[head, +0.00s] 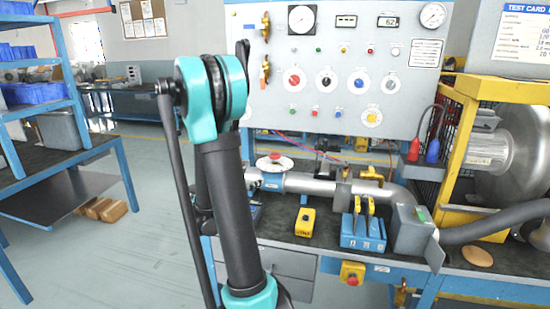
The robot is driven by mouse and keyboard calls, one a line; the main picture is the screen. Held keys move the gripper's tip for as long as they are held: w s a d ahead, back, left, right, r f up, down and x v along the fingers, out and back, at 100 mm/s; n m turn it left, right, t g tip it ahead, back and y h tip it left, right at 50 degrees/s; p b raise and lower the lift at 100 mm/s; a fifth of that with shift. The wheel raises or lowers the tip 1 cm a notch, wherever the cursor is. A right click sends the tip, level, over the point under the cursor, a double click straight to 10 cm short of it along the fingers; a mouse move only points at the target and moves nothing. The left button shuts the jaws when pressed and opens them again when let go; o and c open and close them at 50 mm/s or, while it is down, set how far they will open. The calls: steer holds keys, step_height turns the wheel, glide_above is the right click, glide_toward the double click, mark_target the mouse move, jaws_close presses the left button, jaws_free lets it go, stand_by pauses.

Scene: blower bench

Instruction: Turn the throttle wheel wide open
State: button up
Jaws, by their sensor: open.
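A round handwheel with a pale rim and a red centre (275,160) sits above the metal pipe at the left end of the bench; it appears to be the throttle wheel. Its left edge is close to my dark arm link in the picture. How far it is turned cannot be read from this view. My arm rises through the middle of the view to a teal joint, and a further dark link shows partly behind it. My gripper cannot be made out; the arm may hide it.
The grey panel (330,125) with gauges and knobs stands behind the pipe (320,186). A yellow box (305,222), blue block (362,232) and grey box (412,230) occupy the bench front. A yellow-framed blower (505,150) is right. Blue shelving (68,60) is left, with open floor between.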

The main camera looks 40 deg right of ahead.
mark_target(275, 156)
steer(key=w+d, duration=0.2)
steer(key=d, duration=0.3)
steer(key=w+d+r+n+h, duration=0.1)
steer(key=w+d, duration=0.2)
steer(key=d, duration=0.3)
steer(key=w+d+n, duration=0.1)
steer(key=w+d, duration=0.1)
steer(key=d, duration=0.4)
steer(key=shift+w+r+t, duration=0.25)
steer(key=shift+w+t, duration=0.05)
steer(key=c, duration=1.2)
